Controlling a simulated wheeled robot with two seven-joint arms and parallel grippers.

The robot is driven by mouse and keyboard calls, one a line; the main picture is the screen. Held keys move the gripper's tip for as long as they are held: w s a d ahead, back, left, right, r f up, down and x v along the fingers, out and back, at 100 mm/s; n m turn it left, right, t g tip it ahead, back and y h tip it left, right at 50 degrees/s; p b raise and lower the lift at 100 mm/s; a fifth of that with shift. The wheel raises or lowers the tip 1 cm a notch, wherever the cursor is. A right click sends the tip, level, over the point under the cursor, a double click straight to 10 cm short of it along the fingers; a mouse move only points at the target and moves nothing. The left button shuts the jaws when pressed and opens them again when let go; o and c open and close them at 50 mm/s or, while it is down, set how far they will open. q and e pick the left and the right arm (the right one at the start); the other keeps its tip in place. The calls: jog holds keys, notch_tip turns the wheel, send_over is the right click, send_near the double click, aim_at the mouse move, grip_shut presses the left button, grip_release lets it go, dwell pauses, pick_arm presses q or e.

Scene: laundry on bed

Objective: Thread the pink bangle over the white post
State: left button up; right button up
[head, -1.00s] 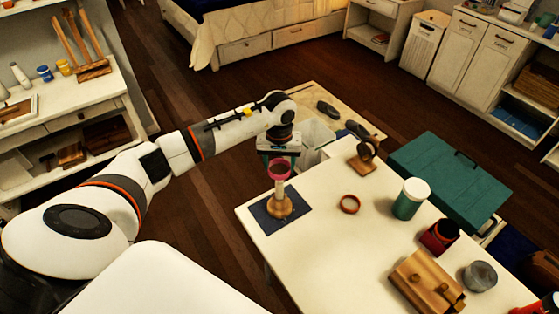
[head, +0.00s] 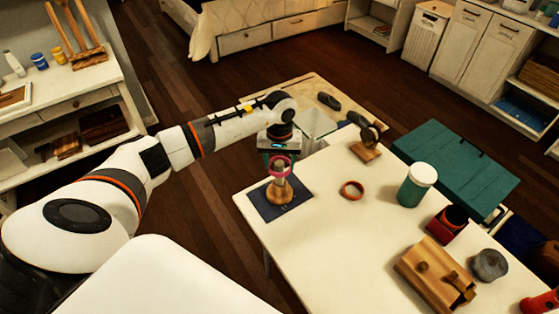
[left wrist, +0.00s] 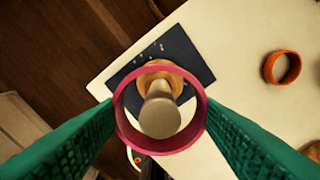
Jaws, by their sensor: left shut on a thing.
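The white post (head: 279,184) stands upright on a round wooden base on a dark blue mat (head: 263,206) at the table's left corner. My left gripper (head: 280,161) is above the post, shut on the pink bangle (head: 281,176), a finger at each side. In the head view the bangle rings the post's upper end. In the left wrist view the bangle (left wrist: 165,149) encircles the post's top (left wrist: 160,117), with clear space around it. I cannot tell how far the top reaches through. My right gripper is out of view.
An orange-brown ring (head: 352,190) lies right of the mat. A wooden stand (head: 367,150), a green jar with a white lid (head: 416,184), a red cup (head: 446,222) and a wooden box (head: 436,274) stand farther right. The near tabletop is clear.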

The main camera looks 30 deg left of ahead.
pick_arm(q)
jog(key=o, duration=1)
jog(key=shift+o, duration=0.2)
notch_tip(320, 180, up, 12)
jog(key=b, duration=0.2)
dwell(0.4)
